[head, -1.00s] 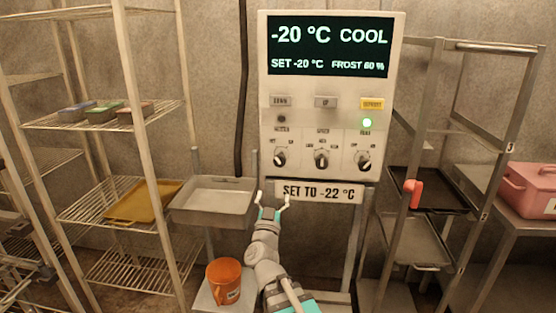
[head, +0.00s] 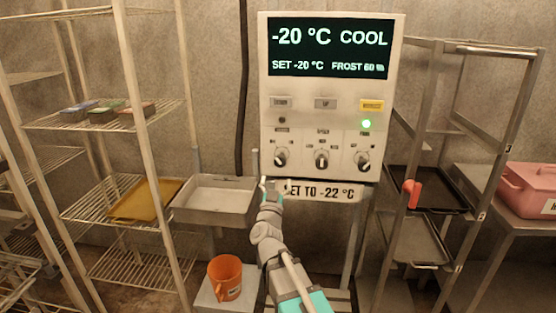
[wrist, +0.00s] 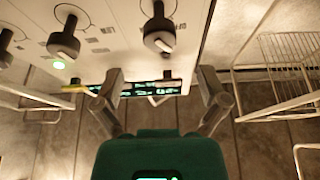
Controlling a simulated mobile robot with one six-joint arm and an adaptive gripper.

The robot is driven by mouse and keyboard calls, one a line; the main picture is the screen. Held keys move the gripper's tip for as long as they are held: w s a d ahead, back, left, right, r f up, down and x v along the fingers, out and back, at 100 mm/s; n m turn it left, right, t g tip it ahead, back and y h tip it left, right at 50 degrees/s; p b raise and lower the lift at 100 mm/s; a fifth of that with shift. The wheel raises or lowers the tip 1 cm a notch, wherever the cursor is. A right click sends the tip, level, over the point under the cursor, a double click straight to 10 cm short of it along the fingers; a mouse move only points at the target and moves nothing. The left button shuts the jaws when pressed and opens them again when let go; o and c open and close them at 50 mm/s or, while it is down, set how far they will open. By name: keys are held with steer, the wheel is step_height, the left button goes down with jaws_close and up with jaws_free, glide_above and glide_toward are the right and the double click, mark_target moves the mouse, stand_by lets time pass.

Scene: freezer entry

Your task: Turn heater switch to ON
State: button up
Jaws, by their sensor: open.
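The control panel (head: 332,105) has a row of three black-and-white rotary knobs: left (head: 281,158), middle (head: 321,159) and right (head: 363,160). Their small labels are too blurred to read surely, so I cannot tell which is the heater switch. My gripper (head: 271,184) is just below the left knob, in front of the panel's lower edge. In the wrist view the panel appears turned over, and the left knob (wrist: 159,38) is just beyond my open, empty fingers (wrist: 163,88). No knob is touched.
The display (head: 331,47) reads -20 °C COOL, and a green lamp (head: 366,124) is lit. A sign (head: 322,192) reads SET TO -22 °C. A metal tray (head: 215,207) is close to my gripper's left; an orange mug (head: 226,278) stands below. Racks flank both sides.

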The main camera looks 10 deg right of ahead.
mark_target(279, 164)
steer(key=p+x, duration=0.2)
steer(key=x, duration=0.6)
steer(key=shift+f+p, duration=0.1)
steer(key=shift+p, duration=0.2)
steer(key=c, duration=1.1)
steer(key=shift+a, duration=0.1)
steer(key=shift+c, duration=0.3)
